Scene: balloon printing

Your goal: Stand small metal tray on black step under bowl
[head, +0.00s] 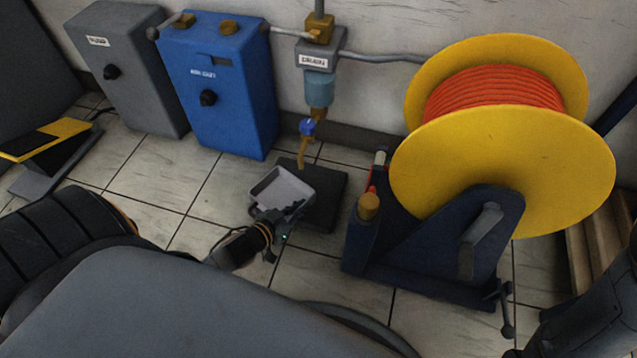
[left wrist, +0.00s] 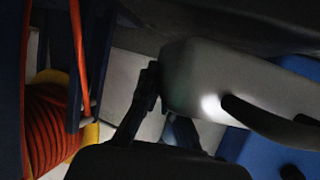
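The small metal tray (head: 283,187) is light grey and shallow, and appears tilted just above the left part of the black step (head: 326,203). I cannot tell whether tray and step touch. My left gripper (head: 275,222) is at the tray's near edge and appears shut on it. In the left wrist view the tray (left wrist: 215,85) lies against the fingers (left wrist: 160,112), which partly hide behind it. The blue-grey bowl (head: 319,88) hangs on the drain pipe above and behind the step. My right gripper is not in view.
A yellow reel (head: 500,165) with orange hose stands on a dark blue frame (head: 430,245) close right of the step. Blue (head: 220,90) and grey (head: 120,70) boxes stand along the wall. A brass spout (head: 304,152) hangs just above the tray. Tiled floor left of the step is clear.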

